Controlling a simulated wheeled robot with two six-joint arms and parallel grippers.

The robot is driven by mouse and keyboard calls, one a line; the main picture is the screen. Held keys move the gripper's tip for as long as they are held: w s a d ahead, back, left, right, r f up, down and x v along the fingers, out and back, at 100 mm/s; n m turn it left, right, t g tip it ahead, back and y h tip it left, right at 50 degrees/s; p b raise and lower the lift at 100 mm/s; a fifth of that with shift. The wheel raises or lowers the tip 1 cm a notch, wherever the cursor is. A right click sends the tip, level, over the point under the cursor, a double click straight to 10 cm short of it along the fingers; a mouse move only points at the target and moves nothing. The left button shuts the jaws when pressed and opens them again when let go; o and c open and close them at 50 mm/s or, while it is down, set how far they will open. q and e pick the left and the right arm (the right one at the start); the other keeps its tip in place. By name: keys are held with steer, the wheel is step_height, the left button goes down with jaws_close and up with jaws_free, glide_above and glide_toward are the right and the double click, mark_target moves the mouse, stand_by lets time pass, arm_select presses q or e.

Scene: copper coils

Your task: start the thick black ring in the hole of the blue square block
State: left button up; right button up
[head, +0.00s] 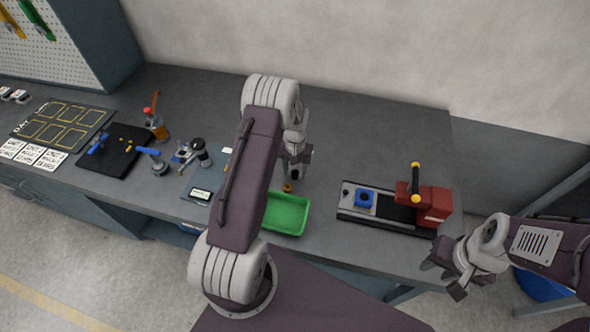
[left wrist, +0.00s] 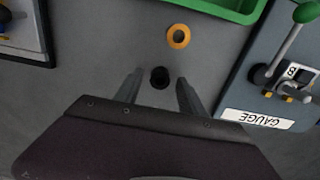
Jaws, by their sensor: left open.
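The thick black ring (left wrist: 160,77) lies on the grey bench between the spread fingertips of my left gripper (left wrist: 160,80), with space on both sides. In the head view the ring (head: 296,175) shows as a small dark shape just below my left gripper (head: 298,160), which is open and empty. The blue square block (head: 365,198) sits on the black base of a red press to the right, its dark hole facing up. My right gripper (head: 444,277) has its fingers apart, empty, past the bench's front edge at the right.
An orange ring (left wrist: 178,36) lies near the black one, beside a green tray (head: 288,214). A gauge plate (left wrist: 262,120) with a green-knobbed lever stands close by. The red press (head: 432,204) has a raised yellow-and-black handle. The bench behind the press is clear.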

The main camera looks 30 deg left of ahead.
arm_select(q)
jaws_close()
steer(key=shift+r+p, duration=2.05)
steer(key=shift+r, duration=0.55)
steer(key=shift+f, duration=0.1)
